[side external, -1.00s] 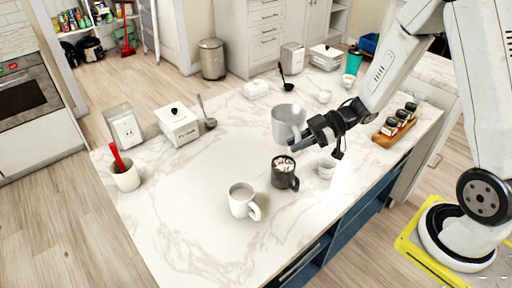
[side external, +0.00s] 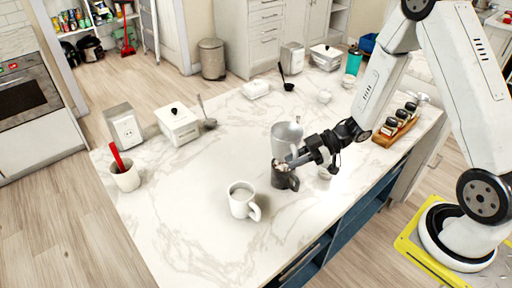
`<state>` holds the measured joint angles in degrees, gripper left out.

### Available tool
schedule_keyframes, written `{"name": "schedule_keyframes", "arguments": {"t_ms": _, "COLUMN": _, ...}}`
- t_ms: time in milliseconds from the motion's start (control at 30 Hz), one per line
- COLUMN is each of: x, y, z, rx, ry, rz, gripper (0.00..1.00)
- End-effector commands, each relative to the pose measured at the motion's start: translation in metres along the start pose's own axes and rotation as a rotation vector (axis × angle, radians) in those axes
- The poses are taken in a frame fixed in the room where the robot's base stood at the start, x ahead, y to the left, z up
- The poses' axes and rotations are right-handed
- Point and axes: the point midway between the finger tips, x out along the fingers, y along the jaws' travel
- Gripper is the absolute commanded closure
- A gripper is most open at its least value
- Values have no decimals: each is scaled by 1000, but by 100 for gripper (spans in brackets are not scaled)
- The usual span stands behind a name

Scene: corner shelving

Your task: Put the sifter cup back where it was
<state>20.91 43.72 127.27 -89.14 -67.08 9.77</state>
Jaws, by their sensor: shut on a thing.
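The sifter cup (side external: 284,133) is a grey metal cup, upright over the middle of the marble counter. My gripper (side external: 298,157) is shut on its right side, at the handle. The cup overlaps the back of a dark mug (side external: 283,180) topped with white and brown pieces. I cannot tell whether the cup's bottom touches the counter, since the mug and gripper hide part of it.
A white mug (side external: 242,200) stands in front to the left. A small white cup (side external: 325,173) is partly hidden under my gripper. A wooden rack with jars (side external: 396,128) is at the right. Left of the sifter cup, the marble counter (side external: 220,155) is clear.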

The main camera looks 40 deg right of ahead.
Motion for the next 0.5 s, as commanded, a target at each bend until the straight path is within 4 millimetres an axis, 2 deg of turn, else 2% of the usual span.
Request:
{"name": "schedule_keyframes", "arguments": {"t_ms": 267, "x": 2, "y": 0, "z": 4, "rx": 0, "ry": 1, "rz": 0, "gripper": 100}}
{"name": "schedule_keyframes", "arguments": {"t_ms": 500, "x": 10, "y": 0, "z": 23, "rx": 1, "ry": 0, "rz": -1, "gripper": 100}}
